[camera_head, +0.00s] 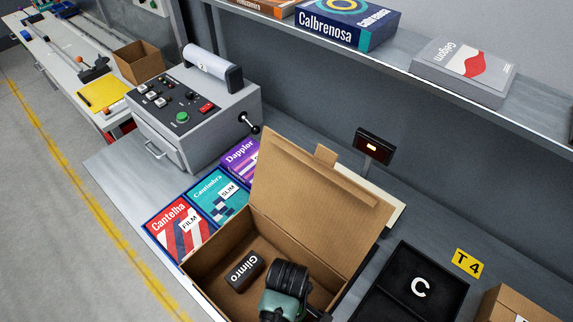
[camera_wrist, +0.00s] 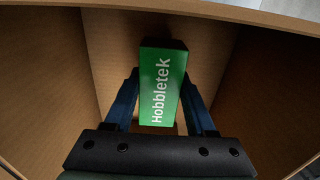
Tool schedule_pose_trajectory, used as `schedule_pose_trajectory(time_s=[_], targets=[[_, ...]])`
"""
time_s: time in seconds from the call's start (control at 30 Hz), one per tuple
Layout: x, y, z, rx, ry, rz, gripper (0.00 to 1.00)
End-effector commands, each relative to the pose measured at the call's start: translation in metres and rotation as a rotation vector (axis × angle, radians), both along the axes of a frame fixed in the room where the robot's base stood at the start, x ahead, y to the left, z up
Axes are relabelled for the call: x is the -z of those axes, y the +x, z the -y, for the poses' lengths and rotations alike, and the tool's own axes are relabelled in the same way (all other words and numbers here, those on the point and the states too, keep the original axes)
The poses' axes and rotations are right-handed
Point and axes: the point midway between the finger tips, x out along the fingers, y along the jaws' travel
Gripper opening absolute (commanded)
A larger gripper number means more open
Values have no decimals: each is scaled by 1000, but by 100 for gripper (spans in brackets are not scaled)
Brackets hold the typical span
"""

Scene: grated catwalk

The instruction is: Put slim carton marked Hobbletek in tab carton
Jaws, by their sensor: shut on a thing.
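The slim carton marked Hobbletek (camera_wrist: 163,85) is green with white lettering, seen in the wrist view. My gripper (camera_wrist: 162,100) is shut on it, one blue finger on each side. The carton is inside the brown walls of the tab carton (camera_wrist: 45,75); whether it touches the floor I cannot tell. In the head view the tab carton (camera_head: 208,262) stands open with its tabbed lid (camera_head: 315,200) raised at the back. My wrist reaches into its right part and hides the Hobbletek carton there. A dark box marked Glimro (camera_head: 244,271) lies inside, left of my wrist.
Cartons marked Cantelha (camera_head: 175,228), Cantimbra (camera_head: 216,196) and Dapplor (camera_head: 243,155) lie in blue-edged slots behind and left of the tab carton. A grey control machine (camera_head: 190,110) stands behind. A shelf (camera_head: 400,60) runs above.

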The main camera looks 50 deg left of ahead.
Motion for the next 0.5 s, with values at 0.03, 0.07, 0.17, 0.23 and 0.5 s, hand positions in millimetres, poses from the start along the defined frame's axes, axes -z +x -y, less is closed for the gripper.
schedule_pose_trajectory(time_s=[0.03,0.07,0.17,0.23,0.5], targets=[[8,0,0,0,-2,-3,0],[12,0,0,0,-1,-2,0],[22,0,0,-1,0,-1,0],[25,0,0,-1,0,0,0],[26,0,0,0,0,1,0]])
